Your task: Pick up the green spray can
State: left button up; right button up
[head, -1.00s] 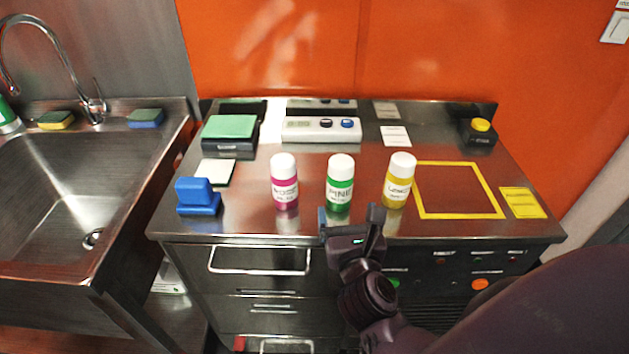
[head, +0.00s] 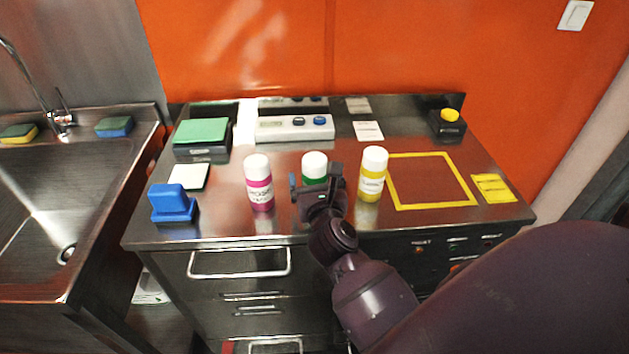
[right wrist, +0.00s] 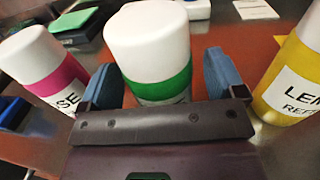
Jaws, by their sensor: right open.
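The green spray can (head: 315,167) has a white cap and stands upright on the metal counter, between the pink can (head: 259,183) and the yellow can (head: 372,175). My right gripper (head: 315,182) is open at the green can, and its palm hides the can's lower part. In the right wrist view, the green can (right wrist: 158,75) stands between the two blue-padded fingers, with one finger on each side. I cannot tell whether the pads touch it. My left gripper is not in view.
The pink can (right wrist: 50,62) and yellow can (right wrist: 292,80) stand close on either side of the fingers. A blue stamp-like block (head: 172,204), a green-topped box (head: 202,134), a scale (head: 294,128) and a yellow-button box (head: 449,122) are also on the counter. The yellow-outlined square (head: 432,181) is empty.

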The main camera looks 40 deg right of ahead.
jog(key=shift+w+d, duration=0.1)
jog(key=shift+w, duration=0.05)
jog(key=c, duration=1.1)
jog(key=shift+c, duration=0.2)
